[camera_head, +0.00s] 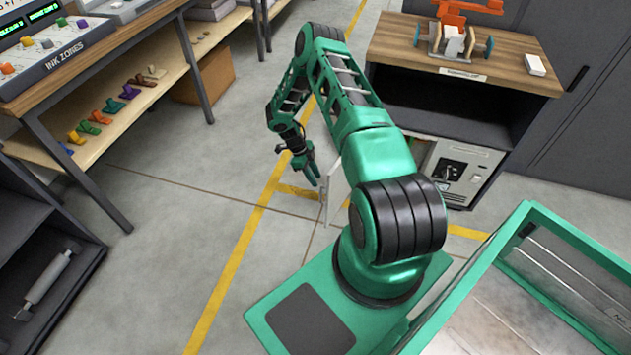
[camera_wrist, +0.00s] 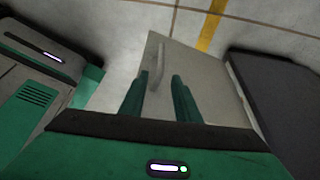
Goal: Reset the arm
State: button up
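My green arm extends from its base over the floor, bent at the elbow, with the forearm hanging down. My gripper (camera_head: 316,180) is at its end, above the grey floor beside a pale, open door panel (camera_head: 337,190). In the wrist view the two green fingers (camera_wrist: 158,82) stand apart with nothing held between them. The door panel (camera_wrist: 205,75) shows beyond and beside the fingers, and its handle (camera_wrist: 158,65) lies past the fingertips, in line with the gap. Whether a finger touches the panel cannot be told.
A wooden-topped workbench (camera_head: 390,38) with an open lower bay and a grey machine (camera_head: 462,170) stands at the right. A shelf with colored pieces (camera_head: 112,106) and a console marked "INK ZONES" (camera_head: 75,52) is at the left. The floor (camera_head: 180,220) between is clear.

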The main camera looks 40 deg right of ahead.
jog(key=shift+r, duration=0.1)
dwell(0.4)
notch_tip(320, 180, up, 30)
jog(key=d+n+t, duration=0.1)
jog(key=d+n, duration=0.1)
jog(key=n, duration=0.6)
jog(key=s+a+r+n, duration=0.2)
jog(key=s+r+n, duration=0.15)
jog(key=r, duration=0.45)
jog(key=s+a+r+n, duration=0.2)
jog(key=s+r, duration=0.3)
jog(key=r, duration=0.2)
jog(key=s+a+r+n+t+y, duration=0.1)
jog(key=s+a+r+n, duration=0.2)
jog(key=s, duration=0.4)
jog(key=s+a+r+n+t+y, duration=0.1)
jog(key=s+a+r+n, duration=0.2)
jog(key=s+a, duration=0.2)
jog(key=s+a+r+n, duration=0.3)
jog(key=s+a, duration=0.1)
jog(key=s, duration=0.7)
jog(key=shift+s+r+n+t+y, duration=0.2)
jog(key=shift+r+n+t+y, duration=0.15)
jog(key=shift+r+t+y, duration=0.05)
